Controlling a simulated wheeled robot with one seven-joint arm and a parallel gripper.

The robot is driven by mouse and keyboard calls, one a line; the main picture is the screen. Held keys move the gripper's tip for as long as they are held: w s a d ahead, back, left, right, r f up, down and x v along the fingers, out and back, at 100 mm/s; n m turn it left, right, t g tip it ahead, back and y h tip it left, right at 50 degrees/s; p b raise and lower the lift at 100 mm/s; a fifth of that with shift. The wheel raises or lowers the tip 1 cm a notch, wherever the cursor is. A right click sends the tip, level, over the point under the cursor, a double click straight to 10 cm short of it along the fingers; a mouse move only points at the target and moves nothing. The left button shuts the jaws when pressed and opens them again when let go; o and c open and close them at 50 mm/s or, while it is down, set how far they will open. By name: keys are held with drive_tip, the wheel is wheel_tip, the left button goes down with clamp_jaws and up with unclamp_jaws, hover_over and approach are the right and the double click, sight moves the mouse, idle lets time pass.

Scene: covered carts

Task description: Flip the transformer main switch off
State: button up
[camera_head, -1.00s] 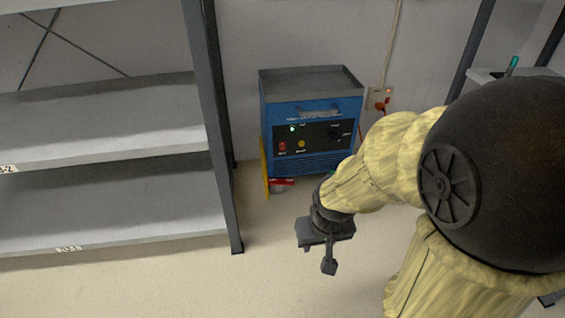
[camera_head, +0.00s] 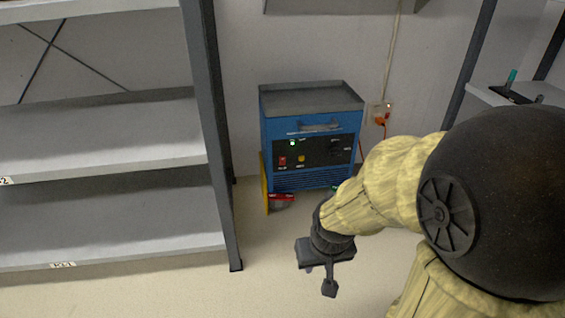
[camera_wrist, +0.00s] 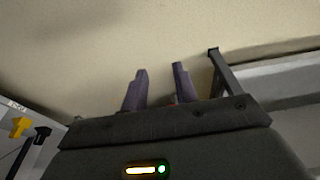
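The transformer is a blue box (camera_head: 275,126) with a grey tray top, standing against the back wall in the head view. Its black front panel has a lit green lamp (camera_head: 292,143), a red switch (camera_head: 282,161) at lower left and a yellow button (camera_head: 301,159). The switch's exact position is too small to tell. My gripper (camera_head: 318,276) hangs in front of and below the transformer, apart from it. In the wrist view my gripper (camera_wrist: 158,88) shows two fingers spread with a gap and nothing held between them. The transformer is not clearly seen in the wrist view.
A grey shelf rack (camera_head: 110,222) stands at the left, its dark post (camera_head: 222,150) close to the transformer. A wall socket (camera_head: 379,114) with an orange plug is to the right. A red item (camera_head: 282,197) lies below the transformer. Floor in front is clear.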

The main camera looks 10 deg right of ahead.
drive_tip(key=shift+w, duration=0.15)
drive_tip(key=c, duration=0.4)
drive_tip(key=shift+w, duration=0.35)
clamp_jaws()
drive_tip(key=w+d+f+n+t+h+p, duration=0.2)
drive_tip(key=w+t+p, duration=0.1)
drive_tip(key=w, duration=0.5)
drive_tip(key=w+d+f+n+t+h+p, duration=0.1)
drive_tip(key=w+f+t+p, duration=0.15)
drive_tip(key=w, duration=0.65)
drive_tip(key=w+d+f+n+t+h+p, duration=0.2)
drive_tip(key=w+f+t+p, duration=0.15)
drive_tip(key=w, duration=0.45)
drive_tip(key=shift+w+a+r+n+t+y+p, duration=0.15)
drive_tip(key=shift+w+a+n+t+y+p, duration=0.25)
drive_tip(key=shift+a+n+t+y+p, duration=1.25)
drive_tip(key=shift+w+r+n+t+p, duration=0.3)
drive_tip(key=shift+n+t, duration=0.65)
drive_tip(key=shift+n, duration=1.75)
drive_tip(key=shift+w+a+n+t+y+p, duration=0.45)
drive_tip(key=shift+a+n+t+y+p, duration=0.65)
drive_tip(key=shift+n, duration=1.05)
drive_tip(key=shift+d+h+b, duration=0.25)
drive_tip(key=shift+d+b, duration=0.05)
drive_tip(key=shift+d, duration=0.05)
